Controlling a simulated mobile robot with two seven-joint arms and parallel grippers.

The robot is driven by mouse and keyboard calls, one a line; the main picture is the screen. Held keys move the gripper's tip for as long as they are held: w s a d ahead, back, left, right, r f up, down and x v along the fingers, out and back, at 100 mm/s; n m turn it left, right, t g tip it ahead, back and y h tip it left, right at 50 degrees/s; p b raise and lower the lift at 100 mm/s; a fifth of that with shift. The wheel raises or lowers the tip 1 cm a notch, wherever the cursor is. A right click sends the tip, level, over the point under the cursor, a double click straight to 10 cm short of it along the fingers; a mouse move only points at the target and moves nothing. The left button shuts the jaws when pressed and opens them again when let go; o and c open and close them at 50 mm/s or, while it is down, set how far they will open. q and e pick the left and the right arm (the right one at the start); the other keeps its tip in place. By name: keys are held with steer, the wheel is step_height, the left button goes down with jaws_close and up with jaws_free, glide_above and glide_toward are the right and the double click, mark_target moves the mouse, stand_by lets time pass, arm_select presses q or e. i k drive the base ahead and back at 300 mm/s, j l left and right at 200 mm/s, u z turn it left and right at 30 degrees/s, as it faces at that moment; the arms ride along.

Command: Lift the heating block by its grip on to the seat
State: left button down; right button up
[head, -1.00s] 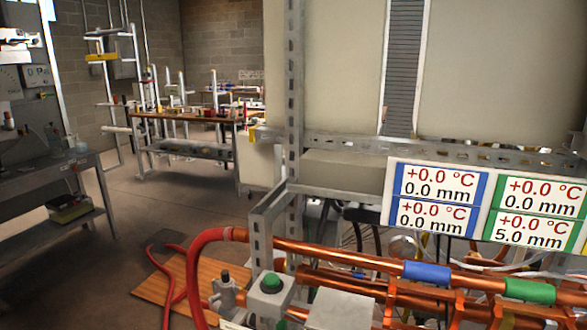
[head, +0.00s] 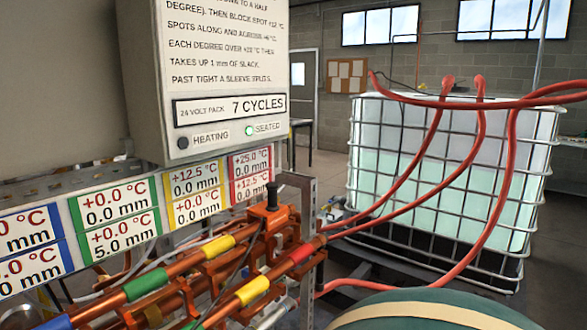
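An orange block with an upright black grip (head: 272,195) stands over the copper pipes near the right end of the rack; it looks like the heating block (head: 268,222). A dark cable runs down beside it. It appears to rest at the pipes, but I cannot make out the seat under it. On the grey control box (head: 222,70) the lamp marked SEATED (head: 249,130) glows green and the lamp marked HEATING (head: 183,143) is dark. Neither of my grippers shows in the head view.
Copper pipes (head: 170,278) with coloured sleeves run below a row of temperature cards (head: 115,218). Red hoses (head: 482,140) lead to a caged white tank (head: 445,170) at the right. A dark green rounded object (head: 430,312) fills the lower right corner.

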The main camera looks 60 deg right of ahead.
mark_target(275, 214)
steer(key=z, duration=1.7)
steer(key=i+l, duration=0.2)
steer(key=i+l+u, duration=0.55)
steer(key=l, duration=0.25)
